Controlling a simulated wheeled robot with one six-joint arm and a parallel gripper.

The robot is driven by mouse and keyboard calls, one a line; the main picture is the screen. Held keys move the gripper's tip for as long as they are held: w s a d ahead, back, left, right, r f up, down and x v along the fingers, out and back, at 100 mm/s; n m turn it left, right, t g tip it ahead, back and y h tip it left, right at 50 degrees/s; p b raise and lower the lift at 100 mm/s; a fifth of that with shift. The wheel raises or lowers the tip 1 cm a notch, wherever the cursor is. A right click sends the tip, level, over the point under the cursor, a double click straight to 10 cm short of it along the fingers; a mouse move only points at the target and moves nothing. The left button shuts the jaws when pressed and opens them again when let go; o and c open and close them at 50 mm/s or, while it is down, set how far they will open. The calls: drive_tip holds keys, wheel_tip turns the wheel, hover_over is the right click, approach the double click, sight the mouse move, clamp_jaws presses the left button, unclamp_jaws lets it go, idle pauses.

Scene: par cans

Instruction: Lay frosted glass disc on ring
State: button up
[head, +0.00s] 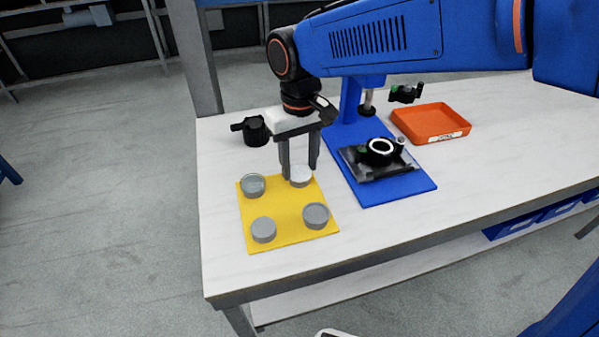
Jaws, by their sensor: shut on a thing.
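A yellow mat (283,212) lies near the left end of the table and bears several round grey discs. The palest disc (300,181), which looks like the frosted glass disc, is at the mat's far right corner. My gripper (300,172) points down with its fingers on either side of this disc, shut on it at mat level. Whether the disc is lifted off the mat is too small to tell. A white ring (381,146) sits on a black fixture on the blue stand (400,190), right of the mat.
Other discs stand at the mat's far left (253,186), near left (263,230) and near right (316,215). A black part (254,131) is behind the mat. An orange tray (432,124) is at the back right. The front right of the white table (480,190) is clear.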

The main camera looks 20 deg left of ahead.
sight(299, 172)
drive_tip(key=shift+r, duration=2.95)
drive_tip(key=w+d+r+m, duration=0.2)
drive_tip(key=w+d+m, duration=0.4)
drive_tip(key=d+m, duration=0.35)
drive_tip(key=w+d+r+m, duration=0.1)
drive_tip(key=w+d+m, duration=0.6)
drive_tip(key=m, duration=0.4)
drive_tip(key=shift+s+d+f, duration=0.1)
drive_tip(key=shift+s+f, duration=0.05)
drive_tip(key=shift+f, duration=0.75)
drive_tip(key=shift+s+d+f, duration=0.15)
drive_tip(key=shift+f, duration=0.75)
drive_tip(key=shift+s+d+f, duration=0.1)
drive_tip(key=shift+s+f, duration=0.05)
drive_tip(key=shift+f, duration=0.75)
drive_tip(key=shift+f, duration=0.1)
drive_tip(key=o, duration=0.8)
drive_tip(key=shift+o, duration=0.2)
